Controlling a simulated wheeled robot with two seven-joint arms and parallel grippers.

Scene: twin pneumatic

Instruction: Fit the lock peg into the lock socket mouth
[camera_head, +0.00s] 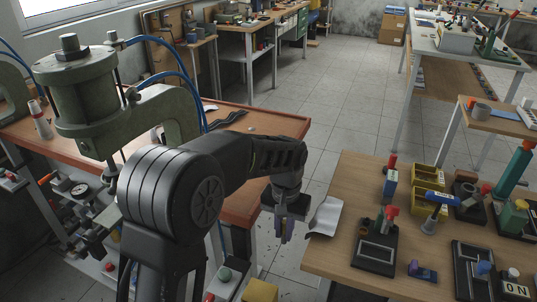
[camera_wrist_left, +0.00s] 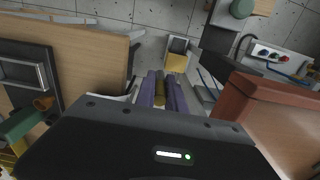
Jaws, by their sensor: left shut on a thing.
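My left gripper (camera_head: 285,232) hangs in the gap between the orange-topped bench and the wooden table, near the table's left edge. In the left wrist view its two purple fingers (camera_wrist_left: 162,92) are shut on a narrow dull-yellow piece (camera_wrist_left: 161,86), which may be the lock peg. Its far end and full shape are hard to make out. I cannot tell which part is the lock socket. A black fixture (camera_head: 374,258) with a framed recess and red and green parts stands on the wooden table, right of the gripper. My right gripper is not in view.
The wooden table (camera_head: 330,255) also carries yellow bins (camera_head: 428,203), a blue-handled piece (camera_head: 441,198), a purple part (camera_head: 422,271) and an ON block (camera_head: 515,289). A bent grey sheet (camera_head: 325,217) lies at its left edge. A green press (camera_head: 85,100) stands on the left bench.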

